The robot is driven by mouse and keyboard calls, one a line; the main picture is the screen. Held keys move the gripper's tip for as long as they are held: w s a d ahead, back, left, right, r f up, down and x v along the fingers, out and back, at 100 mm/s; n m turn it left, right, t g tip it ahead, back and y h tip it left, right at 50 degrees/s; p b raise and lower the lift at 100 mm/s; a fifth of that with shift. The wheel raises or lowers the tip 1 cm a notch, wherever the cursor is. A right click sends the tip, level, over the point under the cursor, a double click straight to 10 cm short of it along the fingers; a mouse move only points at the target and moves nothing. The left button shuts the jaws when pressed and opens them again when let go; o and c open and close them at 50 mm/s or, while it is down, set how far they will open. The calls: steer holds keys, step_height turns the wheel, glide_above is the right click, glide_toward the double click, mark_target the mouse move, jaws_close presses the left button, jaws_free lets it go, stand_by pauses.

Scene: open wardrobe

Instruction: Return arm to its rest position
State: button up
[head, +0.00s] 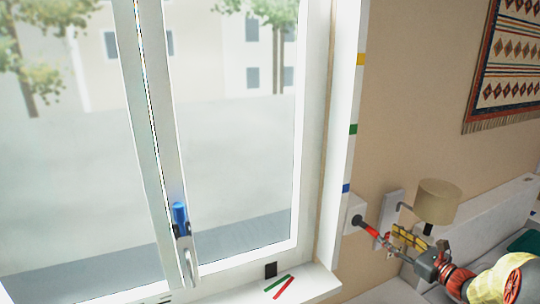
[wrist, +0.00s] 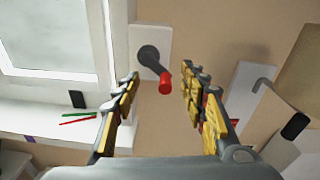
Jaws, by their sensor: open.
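My gripper (head: 396,240) is at the lower right of the head view, by the wall. In the wrist view my gripper (wrist: 160,76) is open, its yellow-padded fingers spread apart. A dark lever with a red grip (head: 373,232) sticks out from a white wall plate (head: 355,212). In the wrist view the red grip (wrist: 165,82) shows in the gap between the fingertips, with clear space on both sides. No finger is seen touching it. How far ahead of the fingertips it lies is hard to tell.
A wall lamp with a beige shade (head: 437,201) is close beside my gripper. The window (head: 225,130) has a blue-gripped handle (head: 180,218). Red (head: 284,288) and green (head: 276,283) sticks lie on the sill. A patterned hanging (head: 505,65) is at upper right.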

steer(key=s+a+f+n+g+b, duration=0.1)
steer(key=s+a+f+n+g, duration=0.45)
steer(key=s+a+n, duration=0.35)
steer(key=s+a+f+n+g, duration=0.55)
steer(key=s+a, duration=0.25)
steer(key=s, duration=0.2)
steer(key=s+a+r+n+g+h+b, duration=0.25)
steer(key=s+n+h, duration=0.35)
steer(key=s+n, duration=0.7)
steer(key=s+a+r+n+t+b, duration=0.2)
steer(key=s+a+r+t, duration=0.1)
steer(key=s+a+r, duration=0.1)
steer(key=shift+s+a+r+n+b, duration=0.15)
steer(key=shift+a+r+n+b, duration=0.25)
steer(key=shift+a+r, duration=0.45)
